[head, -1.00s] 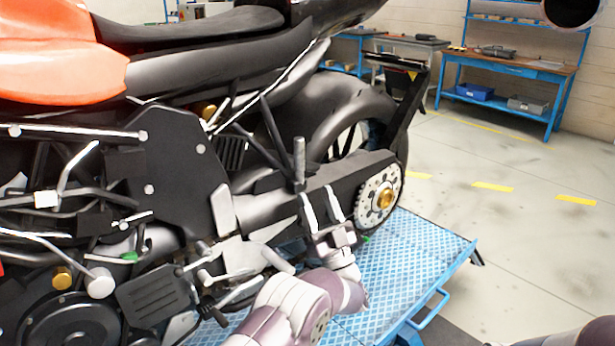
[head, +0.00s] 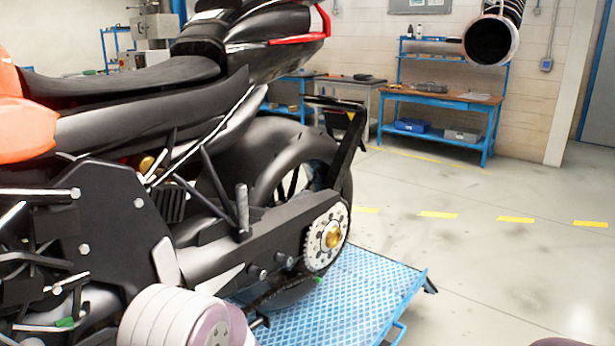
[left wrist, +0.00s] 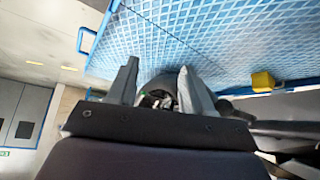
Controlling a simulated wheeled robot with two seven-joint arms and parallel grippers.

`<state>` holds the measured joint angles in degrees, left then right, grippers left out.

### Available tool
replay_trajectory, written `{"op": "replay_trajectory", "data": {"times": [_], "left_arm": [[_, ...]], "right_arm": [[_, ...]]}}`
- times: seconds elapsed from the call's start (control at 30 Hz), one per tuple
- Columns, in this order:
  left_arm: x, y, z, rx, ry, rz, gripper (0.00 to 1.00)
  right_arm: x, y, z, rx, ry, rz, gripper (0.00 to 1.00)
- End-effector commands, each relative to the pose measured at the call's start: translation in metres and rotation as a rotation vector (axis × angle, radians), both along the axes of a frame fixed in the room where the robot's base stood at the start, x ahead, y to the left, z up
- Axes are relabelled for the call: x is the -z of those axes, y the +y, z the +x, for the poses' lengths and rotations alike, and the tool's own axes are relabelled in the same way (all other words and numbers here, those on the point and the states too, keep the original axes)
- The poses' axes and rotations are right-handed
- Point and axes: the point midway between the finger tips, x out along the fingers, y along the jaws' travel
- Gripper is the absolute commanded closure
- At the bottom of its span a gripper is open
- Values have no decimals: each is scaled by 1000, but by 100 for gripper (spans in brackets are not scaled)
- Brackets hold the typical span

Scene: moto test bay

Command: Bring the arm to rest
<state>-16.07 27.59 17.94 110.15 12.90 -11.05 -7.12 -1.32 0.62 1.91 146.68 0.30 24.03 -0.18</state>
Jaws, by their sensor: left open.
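My left arm (head: 185,318) shows only as a pale, rounded link at the bottom of the head view, in front of the motorcycle. Its gripper is outside that view. In the left wrist view my left gripper (left wrist: 158,72) has its two fingers apart, with no object seen held between them. A dark round part shows behind the gap, too unclear to name. The motorcycle (head: 100,215) stands on the blue lift platform (head: 375,270), its rear sprocket (head: 327,235) uncovered by my arm. My right gripper is not in view.
The blue platform also fills the top of the left wrist view (left wrist: 220,35), with a yellow block (left wrist: 262,82) at its right. A blue workbench (head: 440,97) stands at the back. A hose nozzle (head: 490,40) hangs at upper right. Floor right of the platform is clear.

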Motion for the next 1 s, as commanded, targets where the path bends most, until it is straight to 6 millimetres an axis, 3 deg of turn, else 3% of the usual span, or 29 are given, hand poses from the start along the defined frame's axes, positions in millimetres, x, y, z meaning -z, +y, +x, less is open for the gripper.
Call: {"op": "replay_trajectory", "data": {"times": [0.03, 0.1, 0.2, 0.37, 0.4, 0.43, 0.5, 0.7, 0.87, 1.0], "left_arm": [[-2, 15, -35, -7, 120, 10, 49], [-5, 35, -85, -18, 284, 30, 49], [-16, 61, -146, -39, 453, 59, 49], [-47, 100, -225, -79, 587, 95, 49], [-62, 110, -230, -114, 535, 83, 49], [-75, 117, -220, -147, 476, 67, 49], [-120, 117, -221, -150, 492, 68, 49], [-193, 117, -221, -147, 492, 67, 49], [-235, 116, -220, -147, 492, 67, 49], [-241, 116, -220, -146, 492, 68, 49]], "right_arm": [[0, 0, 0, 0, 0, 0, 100], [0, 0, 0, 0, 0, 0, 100], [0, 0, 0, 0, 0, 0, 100], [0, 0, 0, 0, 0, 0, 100], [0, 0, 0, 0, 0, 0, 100], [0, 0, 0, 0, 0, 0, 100], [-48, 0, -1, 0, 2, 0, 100], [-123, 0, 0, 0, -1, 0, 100], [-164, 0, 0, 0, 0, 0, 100], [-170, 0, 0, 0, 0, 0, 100]]}}
